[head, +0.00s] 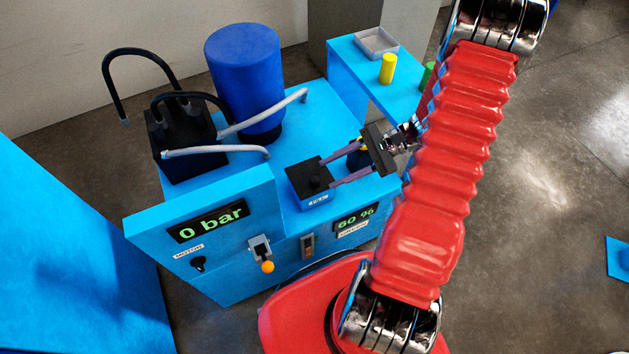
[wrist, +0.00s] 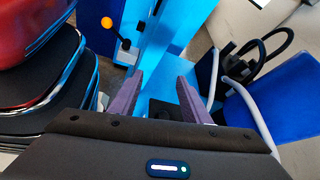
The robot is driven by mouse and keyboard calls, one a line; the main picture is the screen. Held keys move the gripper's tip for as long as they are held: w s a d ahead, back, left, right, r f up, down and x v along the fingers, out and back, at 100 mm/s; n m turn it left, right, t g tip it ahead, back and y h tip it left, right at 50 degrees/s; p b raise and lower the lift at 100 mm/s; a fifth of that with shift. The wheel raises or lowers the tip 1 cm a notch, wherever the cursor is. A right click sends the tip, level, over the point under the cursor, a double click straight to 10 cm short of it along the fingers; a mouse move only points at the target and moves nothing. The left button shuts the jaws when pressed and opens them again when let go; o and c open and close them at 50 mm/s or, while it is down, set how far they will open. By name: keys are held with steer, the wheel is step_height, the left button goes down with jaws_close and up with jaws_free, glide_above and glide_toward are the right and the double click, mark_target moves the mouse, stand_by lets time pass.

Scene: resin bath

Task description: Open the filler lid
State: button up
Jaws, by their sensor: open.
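The filler lid (head: 309,179) is a black square cover with a small knob, shut on top of the blue machine near its front right. A small white label (head: 318,201) sits on the blue face below it. My gripper (head: 327,174) reaches in from the right with its two purple-grey fingers apart, tips at the lid's right side. In the wrist view the open fingers (wrist: 160,80) point over the blue top, and a dark piece, likely the lid (wrist: 165,109), shows between them. I cannot tell whether the fingers touch it. Nothing is held.
A dark blue drum (head: 245,80) and a black unit (head: 185,140) with grey and black hoses stand behind the lid. The front carries an orange-knobbed lever (head: 267,266) and a "0 bar" display (head: 210,220). A side table holds a grey tray (head: 376,43) and a yellow cylinder (head: 388,69).

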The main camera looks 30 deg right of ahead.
mark_target(320, 183)
steer(key=s+d+f+m+t, duration=0.1)
steer(key=d+f+m+t, duration=0.2)
steer(key=f+m+t, duration=0.2)
steer(key=s+d+f+m+t, duration=0.1)
steer(key=d+f+m+t, duration=0.3)
steer(key=f, duration=0.5)
steer(key=shift+s+d+f+m+t, duration=0.2)
steer(key=shift+f+m+t, duration=0.1)
steer(key=shift+m+t, duration=0.3)
steer(key=shift+w+a, duration=0.1)
steer(key=shift+a, duration=0.05)
steer(key=shift+f+x, duration=0.1)
steer(key=shift+x, duration=3.3)
steer(key=shift+f+x, duration=0.15)
steer(key=shift+x, duration=3.25)
jaws_close()
